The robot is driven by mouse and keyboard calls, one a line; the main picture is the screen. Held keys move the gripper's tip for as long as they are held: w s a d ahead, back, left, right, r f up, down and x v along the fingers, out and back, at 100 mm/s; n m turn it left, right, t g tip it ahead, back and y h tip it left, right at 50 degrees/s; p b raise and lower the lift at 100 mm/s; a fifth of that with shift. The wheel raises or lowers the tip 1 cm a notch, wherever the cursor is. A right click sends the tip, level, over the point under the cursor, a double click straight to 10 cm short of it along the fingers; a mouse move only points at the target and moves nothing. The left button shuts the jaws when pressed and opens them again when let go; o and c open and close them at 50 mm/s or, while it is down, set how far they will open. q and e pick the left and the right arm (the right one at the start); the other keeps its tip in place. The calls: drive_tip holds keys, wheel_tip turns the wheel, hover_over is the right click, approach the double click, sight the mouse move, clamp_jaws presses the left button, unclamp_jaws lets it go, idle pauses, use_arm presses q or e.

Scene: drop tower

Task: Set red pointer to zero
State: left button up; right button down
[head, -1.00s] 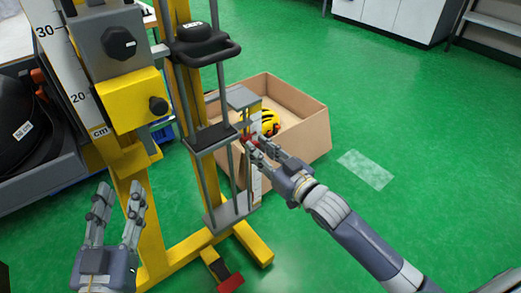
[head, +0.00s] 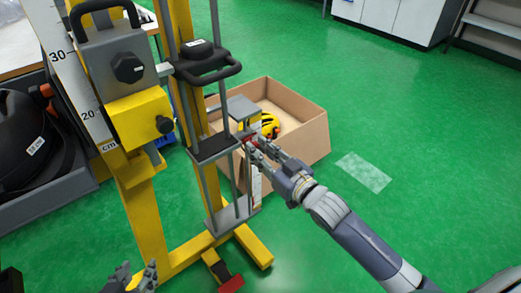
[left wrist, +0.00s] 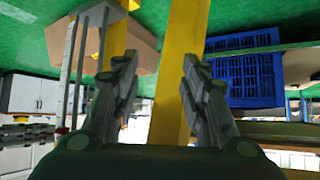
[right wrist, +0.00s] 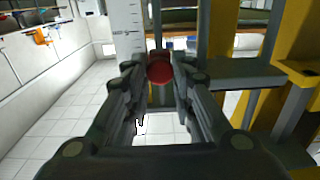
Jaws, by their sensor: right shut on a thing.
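The red pointer (head: 250,139) is a small red piece on the drop tower's lower white scale (head: 256,185). In the right wrist view it is a round red knob (right wrist: 160,71) between my fingertips, beside the scale strip (right wrist: 126,30). My right gripper (head: 257,149) is shut on the red pointer; its fingers hide part of it. The scale marks near the pointer are too small to read. My left gripper (head: 141,274) is low at the bottom edge of the head view. In the left wrist view its fingers (left wrist: 160,62) are apart and empty, near a yellow post.
The yellow tower frame (head: 148,215) has a black-handled carriage (head: 205,65) on rods above a dark plate (head: 214,147). A cardboard box (head: 300,140) with a yellow helmet (head: 270,125) stands behind the pointer.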

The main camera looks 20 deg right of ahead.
use_arm(q)
drive_tip(key=s+a+f+g, duration=0.1)
drive_tip(key=s+f+g, duration=0.2)
drive_tip(key=s, duration=0.2)
drive_tip(key=shift+a+f+y+p, duration=0.15)
drive_tip(key=shift+a+y+p, duration=0.2)
drive_tip(key=shift+y+p, duration=0.05)
use_arm(e)
drive_tip(key=shift+r, duration=0.7)
drive_tip(key=c, duration=1.3)
unclamp_jaws()
drive_tip(key=shift+c, duration=0.2)
drive_tip(key=shift+f, duration=0.1)
drive_tip(key=shift+s, duration=0.1)
drive_tip(key=shift+s+d+f, duration=0.1)
drive_tip(key=shift+s+d, duration=0.05)
drive_tip(key=shift+s, duration=0.2)
drive_tip(key=v, duration=1.1)
